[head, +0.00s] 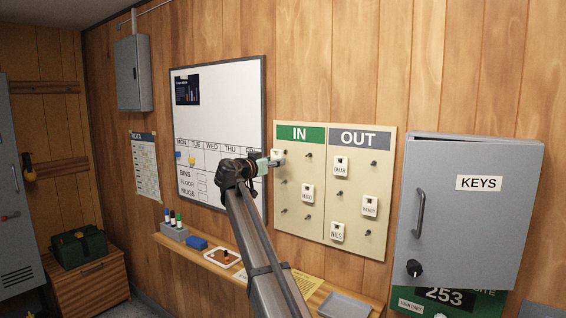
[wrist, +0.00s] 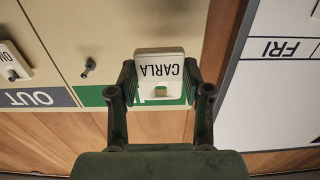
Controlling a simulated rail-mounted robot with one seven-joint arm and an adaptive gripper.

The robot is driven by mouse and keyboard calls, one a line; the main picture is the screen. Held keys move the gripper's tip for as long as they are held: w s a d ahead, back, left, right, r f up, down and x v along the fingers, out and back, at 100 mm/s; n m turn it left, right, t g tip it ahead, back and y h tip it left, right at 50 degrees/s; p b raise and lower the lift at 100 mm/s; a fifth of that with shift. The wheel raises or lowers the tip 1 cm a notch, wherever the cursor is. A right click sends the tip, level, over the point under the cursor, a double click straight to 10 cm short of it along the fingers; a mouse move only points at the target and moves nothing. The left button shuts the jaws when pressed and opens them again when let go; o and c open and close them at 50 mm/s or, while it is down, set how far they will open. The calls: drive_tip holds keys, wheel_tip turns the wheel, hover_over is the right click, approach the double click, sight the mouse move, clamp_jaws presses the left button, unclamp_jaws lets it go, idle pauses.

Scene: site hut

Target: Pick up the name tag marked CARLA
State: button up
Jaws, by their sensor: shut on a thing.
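The CARLA name tag (wrist: 160,70) is a white plate with black letters and a small hole, upside down in the wrist view. My gripper (wrist: 159,78) is shut on it, with one finger at each side edge. In the head view my gripper (head: 266,164) is at the upper left of the IN/OUT board (head: 318,228), and the tag (head: 277,155) shows as a small pale piece at its tip. The tag is in front of the green IN strip in the wrist view. I cannot tell whether it still touches a peg.
Other tags hang on the board: HUGO (head: 307,194), OMAR (head: 341,167), NILS (head: 337,232) and one more (head: 369,206). Bare pegs stick out between them. The whiteboard (head: 225,110) is left, the grey key cabinet (head: 468,210) right, and a shelf (head: 215,254) below.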

drive_tip(key=b+v, duration=0.1)
drive_tip(key=v, duration=0.1)
drive_tip(key=shift+s+a, duration=0.2)
drive_tip(key=shift+s, duration=0.15)
